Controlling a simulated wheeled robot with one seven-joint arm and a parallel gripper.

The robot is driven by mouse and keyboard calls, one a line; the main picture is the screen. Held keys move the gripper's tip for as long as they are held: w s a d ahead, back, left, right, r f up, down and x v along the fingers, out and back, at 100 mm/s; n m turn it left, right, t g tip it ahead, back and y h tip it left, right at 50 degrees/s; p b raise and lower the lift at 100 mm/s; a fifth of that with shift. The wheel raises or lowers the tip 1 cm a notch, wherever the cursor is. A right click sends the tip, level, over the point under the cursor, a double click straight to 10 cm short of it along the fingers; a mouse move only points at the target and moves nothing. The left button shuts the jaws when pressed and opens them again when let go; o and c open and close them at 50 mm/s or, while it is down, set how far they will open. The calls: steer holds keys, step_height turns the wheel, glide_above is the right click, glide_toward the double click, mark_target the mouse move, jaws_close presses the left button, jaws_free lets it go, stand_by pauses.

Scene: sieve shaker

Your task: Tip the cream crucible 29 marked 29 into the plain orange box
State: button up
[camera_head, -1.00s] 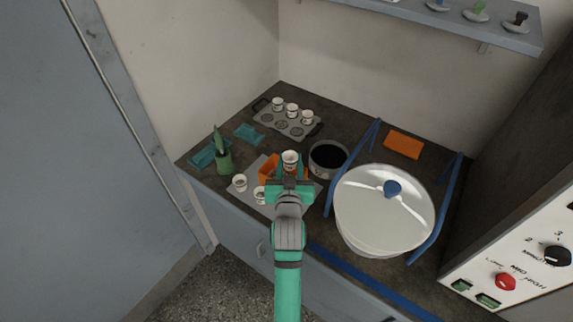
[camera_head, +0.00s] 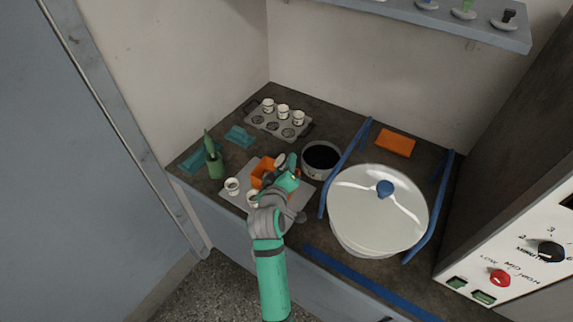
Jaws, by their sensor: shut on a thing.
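My gripper (camera_head: 284,170) is turned on its side above the front left of the worktop, by the orange box. It is shut on a cream crucible, which is now mostly hidden by the jaws and wrist; I cannot read its mark or see inside it. The orange box (camera_head: 261,171) stands on a grey mat (camera_head: 236,197), partly covered by my gripper. Two other cream crucibles, one at the left (camera_head: 232,185) and one nearer the front (camera_head: 253,197), stand on the mat.
A grey rack (camera_head: 262,123) at the back holds three cream crucibles. A dark-centred round pan (camera_head: 321,158) and a large lidded sieve shaker (camera_head: 378,215) with blue bars stand right. A green brush holder (camera_head: 215,166) stands left. An orange block (camera_head: 395,143) lies behind the shaker.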

steer(key=n+h, duration=0.1)
steer(key=n, duration=0.1)
steer(key=n+h, duration=0.1)
steer(key=n, duration=0.1)
steer(key=shift+w+d+g, duration=0.1)
steer(key=shift+d+g, duration=0.05)
steer(key=shift+g, duration=0.15)
steer(key=shift+n+h, duration=0.3)
steer(key=shift+n, duration=0.3)
steer(key=n+h, duration=0.1)
steer(key=a+n+h, duration=0.1)
steer(key=n, duration=0.1)
steer(key=shift+w+r+n, duration=0.1)
steer(key=shift+r+n, duration=0.2)
steer(key=shift+r, duration=0.05)
steer(key=m, duration=0.1)
steer(key=m+y, duration=0.1)
steer(key=m, duration=0.1)
steer(key=shift+d+y, duration=0.3)
steer(key=shift+d, duration=0.05)
